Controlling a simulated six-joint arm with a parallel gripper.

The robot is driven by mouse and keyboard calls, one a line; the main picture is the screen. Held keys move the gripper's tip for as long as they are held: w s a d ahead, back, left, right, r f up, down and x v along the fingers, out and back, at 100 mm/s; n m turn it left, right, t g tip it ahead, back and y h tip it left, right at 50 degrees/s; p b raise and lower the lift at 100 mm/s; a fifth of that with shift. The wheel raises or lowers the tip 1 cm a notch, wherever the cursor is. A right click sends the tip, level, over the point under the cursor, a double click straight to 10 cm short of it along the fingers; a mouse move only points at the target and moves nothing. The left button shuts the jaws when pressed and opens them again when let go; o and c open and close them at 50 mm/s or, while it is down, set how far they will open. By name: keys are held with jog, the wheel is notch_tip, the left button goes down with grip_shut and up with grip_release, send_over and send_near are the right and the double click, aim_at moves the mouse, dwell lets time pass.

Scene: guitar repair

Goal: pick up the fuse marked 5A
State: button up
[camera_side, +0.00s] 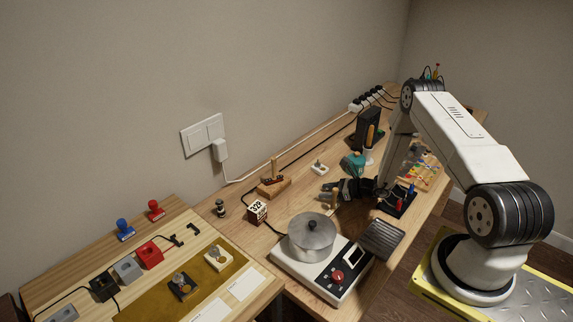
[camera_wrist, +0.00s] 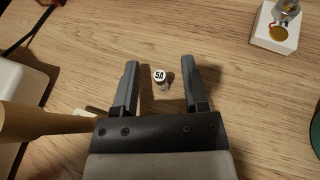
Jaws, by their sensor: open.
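A small fuse (camera_wrist: 160,79) with a white marked end and a glassy body is on the wooden table in the wrist view. Its mark starts with a 5; the second character is too small to read surely. My gripper (camera_wrist: 160,65) is open, with one finger on each side of the fuse and a gap on both sides. The fuse lies slightly inside the line between the fingertips. In the side view my gripper (camera_side: 328,190) is low over the table, behind the pot; I cannot make out the fuse there.
A white block with a metal-topped part (camera_wrist: 275,28) sits at the upper right. A pot (camera_side: 311,236) on a white scale-like device (camera_side: 305,277) stands in front of my gripper in the side view.

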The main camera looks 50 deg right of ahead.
dwell(0.5)
grip_shut()
jog(key=shift+w+r, duration=0.1)
jog(key=shift+r, duration=0.55)
jog(key=s+a+r, duration=0.2)
jog(key=s+r, duration=0.4)
jog(key=s+a+r, duration=0.3)
jog(key=s+r, duration=0.2)
jog(key=s, duration=0.2)
jog(key=shift+a+r, duration=0.25)
jog(key=shift+r, duration=0.1)
dwell(0.4)
